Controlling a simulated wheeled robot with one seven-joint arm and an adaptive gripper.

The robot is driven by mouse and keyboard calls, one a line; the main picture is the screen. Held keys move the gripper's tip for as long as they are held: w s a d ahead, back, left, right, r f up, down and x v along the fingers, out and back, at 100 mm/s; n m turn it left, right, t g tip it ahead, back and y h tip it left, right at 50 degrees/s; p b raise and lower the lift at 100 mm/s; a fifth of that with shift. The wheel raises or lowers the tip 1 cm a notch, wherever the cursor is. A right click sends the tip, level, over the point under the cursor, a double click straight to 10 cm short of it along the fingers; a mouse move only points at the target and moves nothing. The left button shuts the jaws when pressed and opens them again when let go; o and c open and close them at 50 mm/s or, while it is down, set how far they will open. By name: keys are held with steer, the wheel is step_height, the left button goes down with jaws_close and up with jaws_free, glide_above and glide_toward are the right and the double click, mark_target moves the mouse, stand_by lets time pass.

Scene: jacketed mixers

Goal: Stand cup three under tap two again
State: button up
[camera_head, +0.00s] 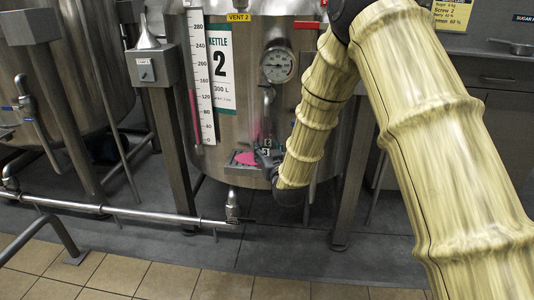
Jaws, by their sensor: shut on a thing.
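Kettle 2 (219,63) is a large steel vessel with a white number plate. A steel tap (268,97) comes out of its front, below the round gauge. Under the tap, a small shelf or tray (240,170) juts from the kettle and carries a bright pink patch. A small, see-through, pinkish cup (262,132) is below the tap, above the tray's right side. My gripper (266,155), dark and small here, is shut on it from the right. A small dark tag shows there; its number is hard to read. I cannot tell whether the cup touches the tray.
My arm crosses the right side and hides part of the kettle. A steel pipe (130,211) runs low in front, ending in a valve (232,207). A counter (495,72) is at right.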

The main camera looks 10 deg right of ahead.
steer(key=shift+f, duration=0.1)
steer(key=o, duration=1.1)
steer(key=shift+o, duration=0.2)
steer(key=shift+s+r, duration=0.15)
steer(key=shift+r, duration=0.05)
steer(key=s+p, duration=0.3)
steer(key=s, duration=0.8)
steer(key=shift+s+d, duration=0.4)
steer(key=shift+d, duration=0.05)
